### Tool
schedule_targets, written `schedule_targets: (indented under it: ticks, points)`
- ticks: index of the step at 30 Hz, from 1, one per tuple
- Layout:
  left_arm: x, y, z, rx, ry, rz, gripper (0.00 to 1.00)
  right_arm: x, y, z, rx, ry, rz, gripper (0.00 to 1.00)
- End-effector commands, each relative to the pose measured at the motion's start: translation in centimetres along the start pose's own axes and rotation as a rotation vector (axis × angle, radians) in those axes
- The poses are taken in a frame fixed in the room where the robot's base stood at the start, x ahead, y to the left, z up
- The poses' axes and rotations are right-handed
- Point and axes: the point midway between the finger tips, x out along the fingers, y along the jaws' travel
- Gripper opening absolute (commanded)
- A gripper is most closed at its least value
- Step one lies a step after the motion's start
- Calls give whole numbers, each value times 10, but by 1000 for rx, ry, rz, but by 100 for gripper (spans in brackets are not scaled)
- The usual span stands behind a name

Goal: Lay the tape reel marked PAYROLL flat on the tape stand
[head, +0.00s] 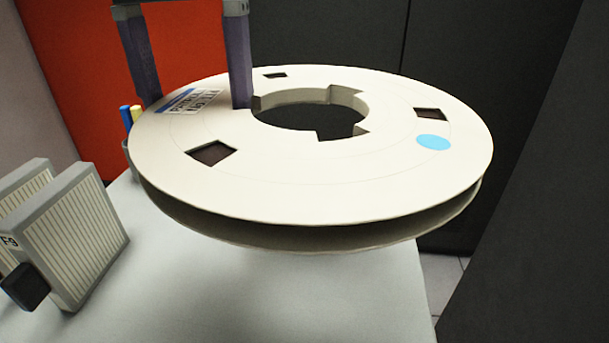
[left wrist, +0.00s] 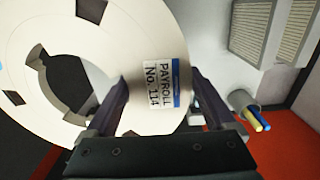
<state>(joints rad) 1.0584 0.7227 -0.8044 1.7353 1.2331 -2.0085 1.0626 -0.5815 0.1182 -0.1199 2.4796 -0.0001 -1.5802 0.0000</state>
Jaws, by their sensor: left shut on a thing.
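The cream tape reel (head: 330,185) hangs nearly level above the white tabletop, a little tilted. It has a notched centre hole, dark windows and a light blue dot. In the left wrist view the reel (left wrist: 75,30) carries a label (left wrist: 158,90) reading PAYROLL No. 114. My left gripper (head: 195,98) is shut on the reel, one finger at the centre hole and the other at the outer edge; it also shows in the left wrist view (left wrist: 160,105). I cannot make out the tape stand. My right gripper is not in view.
Grey ridged boxes (head: 85,235), one tagged F-9, stand on the white table (head: 250,300) at the left. A cup (left wrist: 240,99) with blue and yellow pens is close behind the reel. Dark panels (head: 480,90) stand behind and to the right. The table front is clear.

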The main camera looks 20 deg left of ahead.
Motion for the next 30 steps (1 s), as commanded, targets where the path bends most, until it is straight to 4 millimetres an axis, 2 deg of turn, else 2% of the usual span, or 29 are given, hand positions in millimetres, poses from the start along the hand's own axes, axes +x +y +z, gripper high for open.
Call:
schedule_targets:
  ticks: [1, 5, 8, 15, 21, 30]
  points:
    - [8, 0, -1, -2, 2, 4, 0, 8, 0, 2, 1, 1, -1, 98]
    - [20, 0, -2, -6, -1, 3, 0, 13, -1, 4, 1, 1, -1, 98]
    - [40, -1, -1, -7, -2, 1, 0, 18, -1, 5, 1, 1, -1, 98]
    - [106, -1, -1, -7, -3, 1, 0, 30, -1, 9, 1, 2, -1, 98]
    - [150, -1, -2, -7, -1, 1, 0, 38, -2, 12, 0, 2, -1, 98]
    - [180, -1, -2, -5, 0, 1, 0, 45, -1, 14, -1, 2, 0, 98]
